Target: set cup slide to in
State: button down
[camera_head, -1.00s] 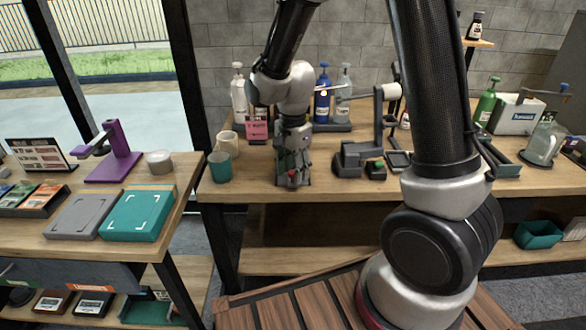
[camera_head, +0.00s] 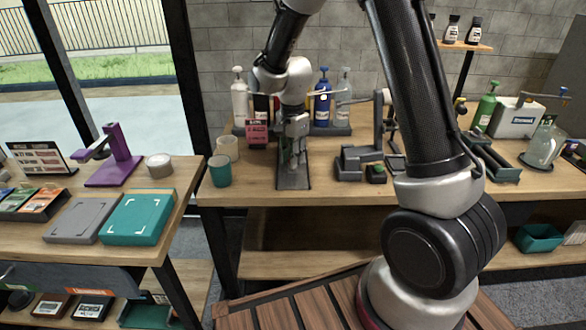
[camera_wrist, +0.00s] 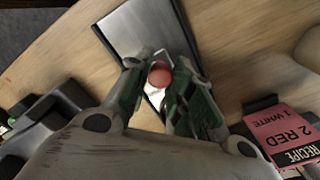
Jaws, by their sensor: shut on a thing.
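The cup slide shows as a narrow dark-framed metal track (camera_head: 293,181) on the middle table, running from the front edge towards the back. In the wrist view, its bare grey plate (camera_wrist: 138,28) reaches to the upper edge. A round red knob (camera_wrist: 159,74) sits over the track, between my fingertips. My gripper (camera_head: 295,164) points down over the track, back from the front edge; it also shows in the wrist view (camera_wrist: 163,91), shut on the knob. The far part of the track is hidden behind my gripper.
A teal cup (camera_head: 220,170) and a cream cup (camera_head: 228,148) stand left of the track. A pink recipe card (camera_head: 257,133) stands behind; a dark grey device (camera_head: 360,157) is at right. Pump bottles (camera_head: 322,98) line the back.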

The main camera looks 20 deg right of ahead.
jog(key=w, duration=0.2)
jog(key=w+d, duration=0.1)
jog(key=w, duration=0.1)
jog(key=shift+d, duration=0.1)
jog(key=c, duration=1.2)
grip_release()
notch_tip(320, 180, up, 12)
jog(key=shift+d, duration=0.1)
jog(key=shift+c, duration=0.2)
